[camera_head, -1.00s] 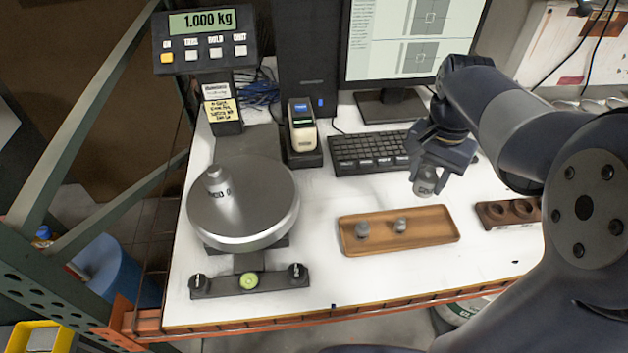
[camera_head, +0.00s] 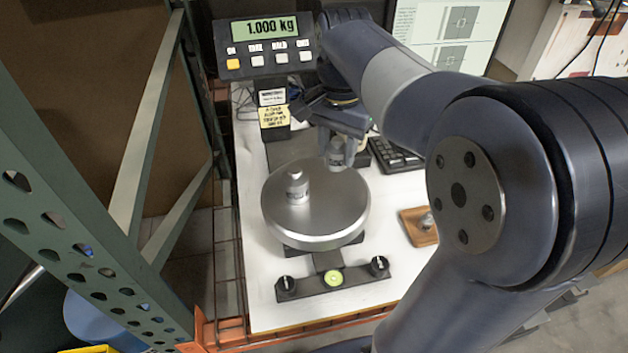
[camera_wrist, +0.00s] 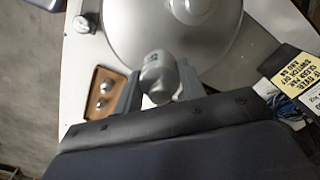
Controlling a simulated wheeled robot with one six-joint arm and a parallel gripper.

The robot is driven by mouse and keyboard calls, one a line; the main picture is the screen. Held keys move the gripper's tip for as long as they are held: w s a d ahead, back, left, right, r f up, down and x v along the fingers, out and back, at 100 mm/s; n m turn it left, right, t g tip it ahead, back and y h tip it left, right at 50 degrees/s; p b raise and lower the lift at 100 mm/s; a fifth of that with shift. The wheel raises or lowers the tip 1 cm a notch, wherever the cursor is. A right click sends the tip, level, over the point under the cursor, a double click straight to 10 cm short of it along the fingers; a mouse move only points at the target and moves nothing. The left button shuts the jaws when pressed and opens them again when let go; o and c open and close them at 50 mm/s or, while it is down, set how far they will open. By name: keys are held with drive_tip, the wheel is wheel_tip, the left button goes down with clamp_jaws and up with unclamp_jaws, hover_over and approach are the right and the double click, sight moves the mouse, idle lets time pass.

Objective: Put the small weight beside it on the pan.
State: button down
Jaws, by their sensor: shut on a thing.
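The round metal pan (camera_head: 330,215) of the scale stands on the white table, and it also shows in the wrist view (camera_wrist: 125,28). A cylindrical weight (camera_head: 297,188) stands upright on the pan, left of its middle. My gripper (camera_head: 338,150) is shut on a small grey weight (camera_head: 337,155), in the head view at the pan's back right edge. In the wrist view the held weight (camera_wrist: 157,75) sits between the two fingers, in front of the pan's edge. I cannot tell its exact height above the pan.
A wooden tray (camera_head: 408,222) with small weights (camera_wrist: 104,88) lies right of the scale, partly hidden by my arm. A keyboard (camera_head: 393,157) is behind it. A green rack post (camera_head: 75,190) stands at the left. The pan's front and right are clear.

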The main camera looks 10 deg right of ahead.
sight(338, 138)
drive_tip(key=shift+f, duration=3.4)
drive_tip(key=shift+f, duration=0.15)
drive_tip(key=c, duration=0.9)
unclamp_jaws()
wheel_tip(338, 138, up, 12)
drive_tip(key=shift+r, duration=0.15)
